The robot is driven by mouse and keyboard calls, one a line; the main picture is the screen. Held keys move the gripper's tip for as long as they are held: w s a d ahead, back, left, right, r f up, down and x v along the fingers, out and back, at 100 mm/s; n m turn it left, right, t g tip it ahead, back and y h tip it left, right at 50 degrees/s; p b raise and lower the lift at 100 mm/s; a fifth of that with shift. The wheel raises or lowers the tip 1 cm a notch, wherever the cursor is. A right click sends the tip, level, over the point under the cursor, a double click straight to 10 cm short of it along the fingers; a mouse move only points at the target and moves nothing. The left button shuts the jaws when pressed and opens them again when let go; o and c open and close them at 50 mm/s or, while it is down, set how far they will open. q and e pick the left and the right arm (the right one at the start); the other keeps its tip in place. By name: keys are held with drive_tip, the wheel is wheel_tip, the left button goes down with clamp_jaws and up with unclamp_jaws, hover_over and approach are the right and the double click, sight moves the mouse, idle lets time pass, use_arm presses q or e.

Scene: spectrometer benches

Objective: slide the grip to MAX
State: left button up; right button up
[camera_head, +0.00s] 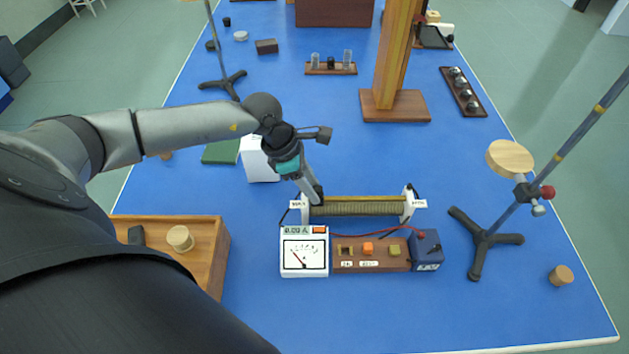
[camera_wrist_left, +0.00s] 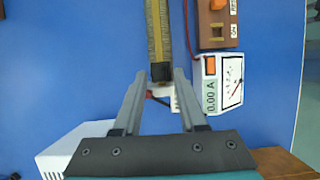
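The slide rheostat (camera_head: 362,209) lies across the blue table, a ribbed coil under a brass-coloured bar between two white end supports. Its small end labels are too small to read surely. The black grip (camera_wrist_left: 161,72) sits at the left end of the bar in the head view, by the left support. My left gripper (camera_head: 316,197) is down over that end and partly hides the grip. In the left wrist view my gripper (camera_wrist_left: 160,74) is open, its fingertips apart on either side of the grip. My right gripper is not in view.
A white ammeter (camera_head: 304,259) stands in front of the rheostat's left end, with a brown switch board (camera_head: 371,254) and a blue box (camera_head: 426,250) beside it. A tripod stand (camera_head: 484,240) is at the right. A wooden tray (camera_head: 215,250) lies at the left.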

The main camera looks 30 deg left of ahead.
use_arm(q)
drive_tip(key=shift+o, duration=1.1)
drive_tip(key=shift+d, duration=0.1)
drive_tip(key=v, duration=1.5)
drive_tip(key=shift+s, duration=0.1)
